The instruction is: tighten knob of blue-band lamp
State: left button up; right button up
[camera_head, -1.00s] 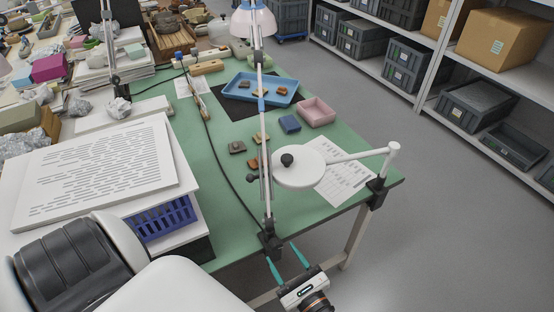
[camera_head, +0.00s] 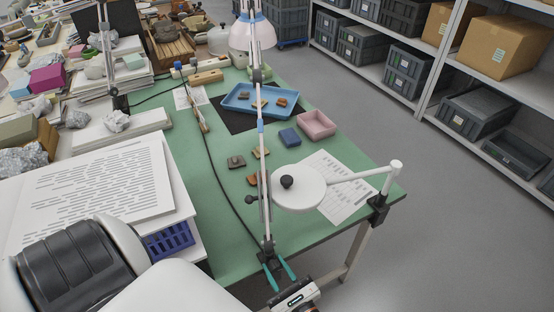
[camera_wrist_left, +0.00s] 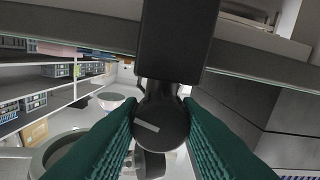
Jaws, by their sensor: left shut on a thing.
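The blue-band lamp (camera_head: 261,126) has a thin white arm with a blue band. It is clamped at the table's near edge, and its pale shade (camera_head: 252,35) is up at the top. The lamp's black clamp (camera_head: 267,249) is at the foot of the arm. Its round dark knob (camera_wrist_left: 161,122), with a pale mark on its face, shows below the clamp body in the left wrist view. My left gripper (camera_head: 281,262) reaches up to the clamp from below. Its teal fingers (camera_wrist_left: 160,112) are shut on the knob, one on each side. My right gripper is not in view.
A white disc-headed lamp (camera_head: 298,188) is clamped to the right at the table corner. A blue tray (camera_head: 235,103), a pink tray (camera_head: 316,125) and sherds lie on the green table (camera_head: 215,225). Papers on a stand (camera_head: 90,190) fill the left. Floor beyond the table's right edge is clear.

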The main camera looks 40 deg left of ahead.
pick_arm(q)
jog(key=shift+f+m+b, duration=0.45)
jog(key=shift+m+b, duration=0.25)
jog(key=shift+b, duration=1.3)
jog(key=shift+r+m, duration=0.25)
jog(key=shift+m, duration=0.05)
jog(key=shift+r+m, duration=0.2)
jog(key=shift+m, duration=0.3)
jog(key=o, duration=1)
jog(key=shift+a, duration=0.1)
jog(key=shift+c, duration=0.2)
jog(key=shift+n, duration=0.3)
